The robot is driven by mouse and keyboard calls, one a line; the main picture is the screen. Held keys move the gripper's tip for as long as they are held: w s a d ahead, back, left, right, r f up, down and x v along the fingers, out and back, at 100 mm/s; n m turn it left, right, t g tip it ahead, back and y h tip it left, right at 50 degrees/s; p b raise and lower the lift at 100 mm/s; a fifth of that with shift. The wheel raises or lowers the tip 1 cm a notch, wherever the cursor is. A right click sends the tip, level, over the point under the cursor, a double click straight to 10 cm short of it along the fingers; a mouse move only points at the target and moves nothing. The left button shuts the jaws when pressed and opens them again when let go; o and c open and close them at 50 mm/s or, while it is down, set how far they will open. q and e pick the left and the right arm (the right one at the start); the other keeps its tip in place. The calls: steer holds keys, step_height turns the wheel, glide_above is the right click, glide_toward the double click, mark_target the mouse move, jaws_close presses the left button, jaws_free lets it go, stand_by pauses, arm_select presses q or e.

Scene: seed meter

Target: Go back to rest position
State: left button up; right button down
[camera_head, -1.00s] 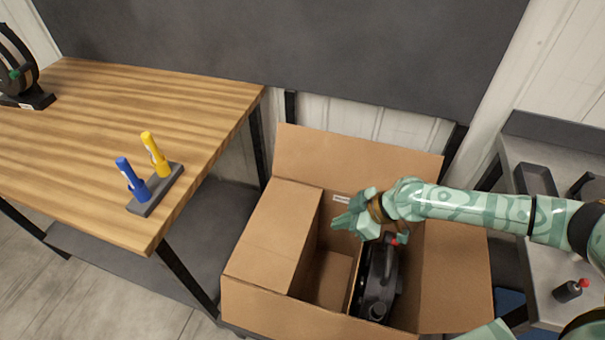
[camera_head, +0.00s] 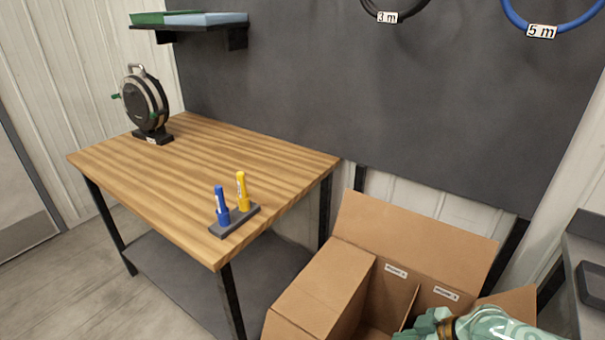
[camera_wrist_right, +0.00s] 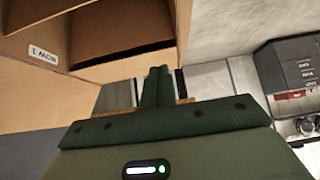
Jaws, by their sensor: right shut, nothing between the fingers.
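My right gripper (camera_head: 428,325) is at the bottom edge of the head view, in front of the open cardboard box (camera_head: 415,235). In the right wrist view its fingers (camera_wrist_right: 158,88) are together with nothing between them. The cardboard box (camera_wrist_right: 115,40) also shows in that view, at the upper left, apart from the fingertips. The inside of the box is mostly cut off or hidden in the head view. My left gripper is not in view.
A wooden table (camera_head: 160,185) stands at the left, with a black seed meter (camera_head: 148,103) on a stand and a holder (camera_head: 238,222) with a blue marker (camera_head: 221,203) and a yellow marker (camera_head: 242,190). A grey bench (camera_head: 585,250) is at the right edge. Cable loops hang on the dark wall panel (camera_head: 330,90).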

steer(key=s+a+r+n+t, duration=0.1)
steer(key=s+a, duration=0.3)
steer(key=a, duration=0.2)
steer(key=s+a+r+n, duration=0.1)
steer(key=s+a+n, duration=0.1)
steer(key=s+a, duration=0.4)
steer(key=s+d+r+m+h, duration=0.1)
steer(key=s+d+m+h, duration=0.4)
steer(key=d, duration=0.5)
steer(key=s+d+r+m+h, duration=0.2)
steer(key=s+d+h, duration=0.3)
steer(key=d, duration=0.5)
steer(key=s+a+f+g+y, duration=0.1)
steer(key=s+a+f, duration=0.1)
steer(key=f, duration=1)
steer(key=s+a+f+g, duration=0.1)
steer(key=a+f, duration=0.2)
steer(key=f, duration=0.9)
steer(key=s+f+m+g+y, duration=0.1)
steer(key=s+f, duration=0.7)
steer(key=s, duration=0.2)
steer(key=s+f+m+g+y, duration=0.1)
steer(key=s+f+m+g, duration=0.1)
steer(key=s+f, duration=0.5)
steer(key=s, duration=0.4)
steer(key=shift+s+d+f+m, duration=0.2)
steer(key=shift+f+m, duration=0.1)
steer(key=shift+f, duration=0.1)
